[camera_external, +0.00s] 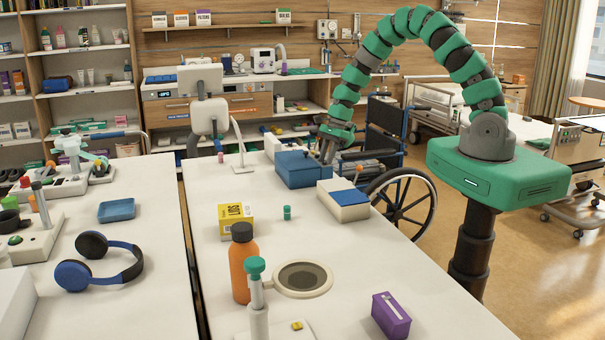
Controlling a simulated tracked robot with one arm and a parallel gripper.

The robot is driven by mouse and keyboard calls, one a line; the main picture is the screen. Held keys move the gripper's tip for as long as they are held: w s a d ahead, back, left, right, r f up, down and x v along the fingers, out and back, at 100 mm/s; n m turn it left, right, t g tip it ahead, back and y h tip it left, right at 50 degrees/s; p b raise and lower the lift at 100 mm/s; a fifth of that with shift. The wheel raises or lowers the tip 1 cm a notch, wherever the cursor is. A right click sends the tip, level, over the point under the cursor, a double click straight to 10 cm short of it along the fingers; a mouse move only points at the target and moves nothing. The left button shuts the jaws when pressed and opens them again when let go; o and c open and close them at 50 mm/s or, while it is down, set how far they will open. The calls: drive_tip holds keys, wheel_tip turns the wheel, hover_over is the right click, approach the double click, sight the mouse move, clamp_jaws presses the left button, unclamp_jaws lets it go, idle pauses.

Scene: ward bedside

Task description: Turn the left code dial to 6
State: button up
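A blue box (301,173) stands at the far part of the white table. A white box with a blue top (343,203) stands just in front and to the right of it, with a small orange-tipped part at its far side. No code dial or number can be made out on either box at this size. My green and grey arm arches over from the right. My gripper (327,154) points down at the right end of the blue box, close to its top edge. I cannot tell whether it touches the box or whether its fingers are open.
A yellow box (236,219), a small green cylinder (287,212), an orange bottle (243,264), a round grey-centred disc (303,278) and a purple box (391,315) stand nearer on the table. A wheelchair (398,190) is close beyond the right edge. The table's right front is mostly clear.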

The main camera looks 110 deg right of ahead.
drive_tip(key=b+v, duration=0.2)
drive_tip(key=v, duration=1.1)
drive_tip(key=shift+r, duration=0.3)
drive_tip(key=shift+s, duration=0.15)
